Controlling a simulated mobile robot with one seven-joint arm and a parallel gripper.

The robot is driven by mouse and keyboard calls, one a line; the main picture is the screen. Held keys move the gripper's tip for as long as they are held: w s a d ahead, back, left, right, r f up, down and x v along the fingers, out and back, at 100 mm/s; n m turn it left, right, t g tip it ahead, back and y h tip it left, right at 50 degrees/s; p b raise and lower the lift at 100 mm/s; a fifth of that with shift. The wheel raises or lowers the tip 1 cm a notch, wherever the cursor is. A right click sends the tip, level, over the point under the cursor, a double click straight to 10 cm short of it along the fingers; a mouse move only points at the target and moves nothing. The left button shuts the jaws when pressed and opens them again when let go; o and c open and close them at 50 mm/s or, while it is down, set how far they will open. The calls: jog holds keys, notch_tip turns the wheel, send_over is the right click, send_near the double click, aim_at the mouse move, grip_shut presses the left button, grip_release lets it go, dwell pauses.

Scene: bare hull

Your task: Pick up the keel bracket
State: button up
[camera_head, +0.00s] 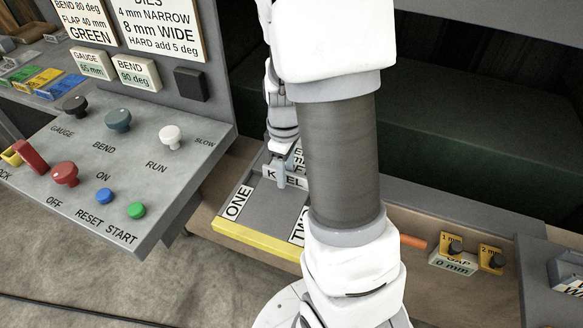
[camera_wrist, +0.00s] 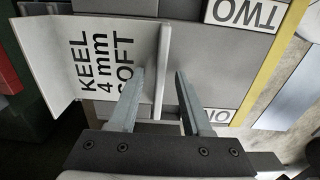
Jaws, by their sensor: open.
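The keel bracket (camera_head: 269,172) is a light grey bent plate lettered KEEL. It rests on the grey bench plate with labels ONE and TWO (camera_head: 258,203), mostly behind my arm in the head view. In the wrist view the bracket's lettered face (camera_wrist: 100,60), reading KEEL 4 mm SOFT, lies on the left and an upright flange stands at its right side. My gripper (camera_wrist: 160,72) is open, with one finger on each side of this flange and a visible gap on both sides. In the head view my gripper (camera_head: 281,178) shows small at the bracket.
A yellow edge strip (camera_head: 258,240) borders the bench plate. A control panel (camera_head: 110,165) with knobs and buttons stands on the left. A GAP label with yellow tags (camera_head: 455,258) and an orange handle (camera_head: 413,241) are on the right. A dark green block fills the back.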

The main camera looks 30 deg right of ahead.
jog(key=shift+f, duration=0.25)
grip_shut()
jog(key=shift+r, duration=0.1)
dwell(1.2)
